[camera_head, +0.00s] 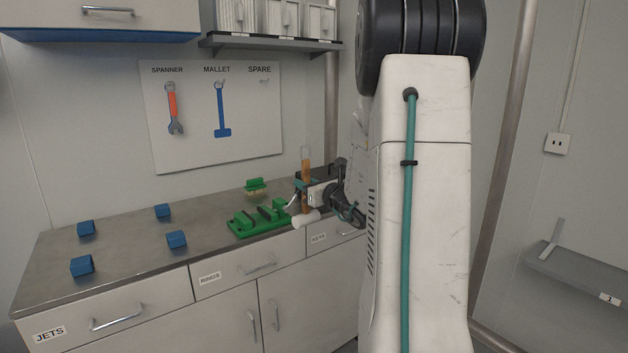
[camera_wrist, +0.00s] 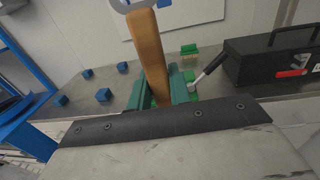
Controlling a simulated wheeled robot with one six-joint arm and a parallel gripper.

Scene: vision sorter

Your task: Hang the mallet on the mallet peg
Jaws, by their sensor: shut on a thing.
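The mallet has a wooden handle (camera_head: 305,178) and a pale head (camera_head: 306,219). It is upright, head down, above the bench's front edge. My gripper (camera_head: 304,189) is shut on the handle. In the wrist view the handle (camera_wrist: 149,45) rises between the teal fingers (camera_wrist: 166,92), with a pale loop (camera_wrist: 131,4) at its top; the head is hidden there. On the wall board (camera_head: 245,140), the mallet peg (camera_head: 218,84) is under the MALLET label, above a blue mallet outline (camera_head: 222,115). The mallet is right of the board and apart from it.
A spanner shape (camera_head: 173,108) is left on the board; a SPARE peg (camera_head: 263,81) is right. A green vise (camera_head: 257,218), a green brush (camera_head: 255,184) and several blue blocks (camera_head: 176,239) are on the bench (camera_head: 130,217). A black toolbox (camera_wrist: 272,62) stands right in the wrist view.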

